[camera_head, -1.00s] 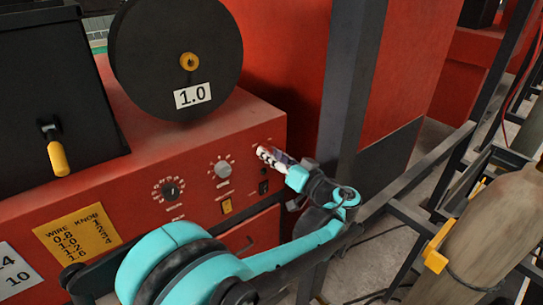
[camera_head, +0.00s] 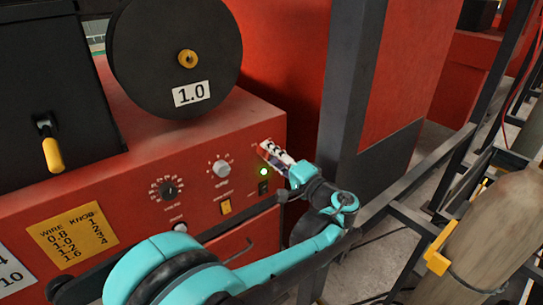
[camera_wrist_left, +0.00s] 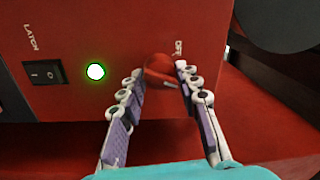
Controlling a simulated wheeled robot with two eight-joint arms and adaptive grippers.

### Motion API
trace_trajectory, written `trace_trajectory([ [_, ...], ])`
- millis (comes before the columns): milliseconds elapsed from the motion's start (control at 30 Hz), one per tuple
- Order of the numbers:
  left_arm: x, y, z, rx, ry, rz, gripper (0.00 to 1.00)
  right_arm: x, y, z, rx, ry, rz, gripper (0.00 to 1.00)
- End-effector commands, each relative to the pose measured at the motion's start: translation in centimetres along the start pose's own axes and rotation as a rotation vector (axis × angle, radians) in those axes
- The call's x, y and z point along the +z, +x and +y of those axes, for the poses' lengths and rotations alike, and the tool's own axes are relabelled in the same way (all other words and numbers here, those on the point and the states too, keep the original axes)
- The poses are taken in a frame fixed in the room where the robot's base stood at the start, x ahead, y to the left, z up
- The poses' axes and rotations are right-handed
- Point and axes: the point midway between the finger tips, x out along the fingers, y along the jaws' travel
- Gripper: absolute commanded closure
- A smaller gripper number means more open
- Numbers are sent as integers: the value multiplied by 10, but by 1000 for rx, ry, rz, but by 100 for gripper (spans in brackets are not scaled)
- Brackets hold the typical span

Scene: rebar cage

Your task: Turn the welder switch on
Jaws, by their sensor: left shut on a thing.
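The red welder switch (camera_wrist_left: 158,68) is a round knob on the machine's red front panel, with an "OFF" label beside it in the left wrist view. My left gripper (camera_head: 268,150) is at the panel's upper right corner in the head view. Its two fingers stand on either side of the red knob and are shut on it. The fingers hide the knob in the head view. A round lamp (camera_wrist_left: 95,71) glows green beside the knob; it also shows below the fingers in the head view (camera_head: 264,171). My right gripper is not in view.
A black latch rocker (camera_wrist_left: 44,72) is left of the lamp in the left wrist view. Two dials (camera_head: 221,169) and a yellow switch (camera_head: 226,206) are on the panel. A black wire spool (camera_head: 180,95) stands above. A dark post (camera_head: 350,90) rises just right of the machine.

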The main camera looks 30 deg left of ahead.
Motion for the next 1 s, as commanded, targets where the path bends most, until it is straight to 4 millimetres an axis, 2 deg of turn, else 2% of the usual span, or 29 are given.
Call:
trace_trajectory([
  [200,1,0,1,-1,179,10,96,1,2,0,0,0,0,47],
  [500,1,0,2,-3,348,20,96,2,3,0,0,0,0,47],
  [1000,1,0,2,-3,421,24,96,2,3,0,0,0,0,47],
])
